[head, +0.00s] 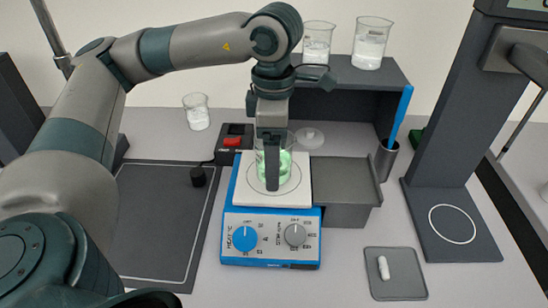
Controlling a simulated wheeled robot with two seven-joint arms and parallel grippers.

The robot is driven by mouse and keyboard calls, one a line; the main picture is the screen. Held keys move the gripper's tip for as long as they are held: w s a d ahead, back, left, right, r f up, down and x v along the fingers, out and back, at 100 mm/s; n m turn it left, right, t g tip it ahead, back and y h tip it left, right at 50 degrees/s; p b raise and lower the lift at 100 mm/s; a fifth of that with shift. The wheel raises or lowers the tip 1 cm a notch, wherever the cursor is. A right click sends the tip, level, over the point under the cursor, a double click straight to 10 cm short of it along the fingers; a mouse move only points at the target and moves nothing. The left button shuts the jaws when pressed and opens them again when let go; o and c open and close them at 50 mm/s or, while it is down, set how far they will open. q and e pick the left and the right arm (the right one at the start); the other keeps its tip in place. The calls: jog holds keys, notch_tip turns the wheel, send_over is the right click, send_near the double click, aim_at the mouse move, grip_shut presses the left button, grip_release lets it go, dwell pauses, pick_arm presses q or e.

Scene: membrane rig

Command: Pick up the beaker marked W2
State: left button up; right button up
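Several clear beakers are in view, and I cannot read a W2 mark on any of them. A beaker with green liquid (287,165) stands on the white top of the blue hotplate stirrer. Two beakers with whitish contents, a left one (317,46) and a right one (369,48), stand on the dark raised shelf. A small beaker (197,115) stands at the back left of the bench. My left gripper (272,172) points down at the green beaker, with a finger in front of its wall. The other finger is hidden, so its opening and any contact are unclear.
The hotplate (270,242) has two knobs. A red switch box (233,138), a dark mat (150,240), a grey bin (345,208), a cup with a blue stick (386,157) and a small tray with a white bar (397,285) surround it. A dark stand (455,215) rises at right.

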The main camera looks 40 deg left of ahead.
pick_arm(q)
jog(key=c, duration=1.3)
jog(key=shift+r, duration=0.1)
